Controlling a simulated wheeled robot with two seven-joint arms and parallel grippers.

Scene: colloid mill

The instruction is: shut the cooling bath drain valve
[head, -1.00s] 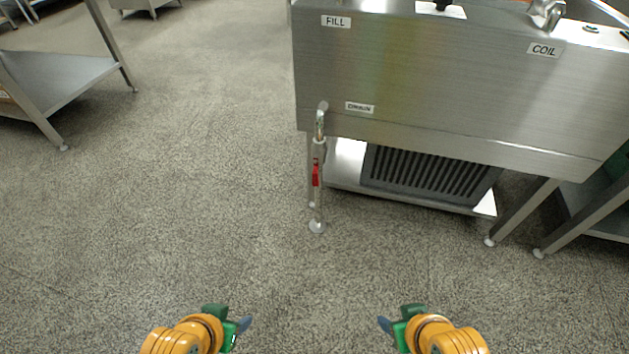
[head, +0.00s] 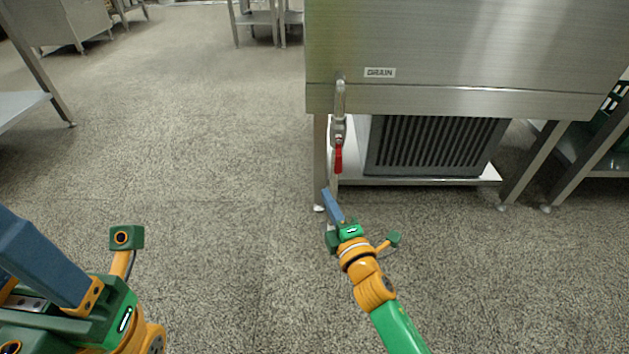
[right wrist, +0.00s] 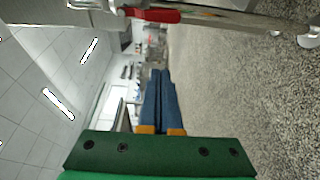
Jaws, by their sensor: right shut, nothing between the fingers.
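The drain valve (head: 338,130) sits on a metal pipe that comes down from the bath's front under the DRAIN label (head: 380,72). Its red handle (head: 338,158) points down, along the line of the pipe. My right gripper (head: 327,193) is shut and empty, with its blue fingertips just below the handle in the picture. In the right wrist view the red handle (right wrist: 153,16) lies at the top edge, apart from the closed blue fingers (right wrist: 160,75). My left gripper (head: 40,255) is at the lower left, far from the valve; its finger gap is hidden.
The steel bath (head: 460,45) fills the upper right. Below it are a shelf (head: 440,181) with a dark grille unit (head: 435,147) and the bath's legs. A steel table (head: 20,105) stands at the left edge. The floor between is clear.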

